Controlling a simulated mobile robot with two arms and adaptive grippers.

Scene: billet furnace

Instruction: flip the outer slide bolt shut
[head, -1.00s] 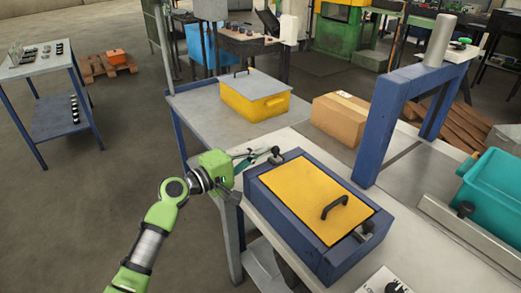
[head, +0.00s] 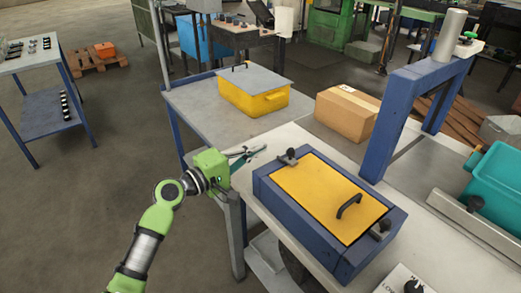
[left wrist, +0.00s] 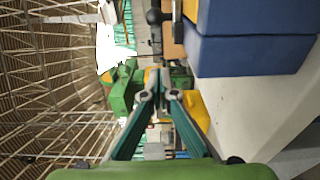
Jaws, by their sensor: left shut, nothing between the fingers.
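The blue box (head: 300,223) with a yellow lid (head: 325,196) and black handle (head: 349,205) lies on the pale bench. A slide bolt with a black knob (head: 291,154) sits at its far left edge; another black-knobbed bolt (head: 381,230) is at its near right end. I cannot tell how far either bolt is slid. My left gripper (head: 263,148) is shut and empty, left of the far bolt knob and apart from it. In the left wrist view the fingertips (left wrist: 160,92) meet, with a black knob (left wrist: 154,17) beyond, beside the blue box. My right gripper is not in view.
A yellow bin with grey lid (head: 253,90) stands on the grey table behind. A cardboard box (head: 346,113) and a blue upright frame (head: 388,125) stand behind the blue box. A teal crate (head: 497,190) is at right.

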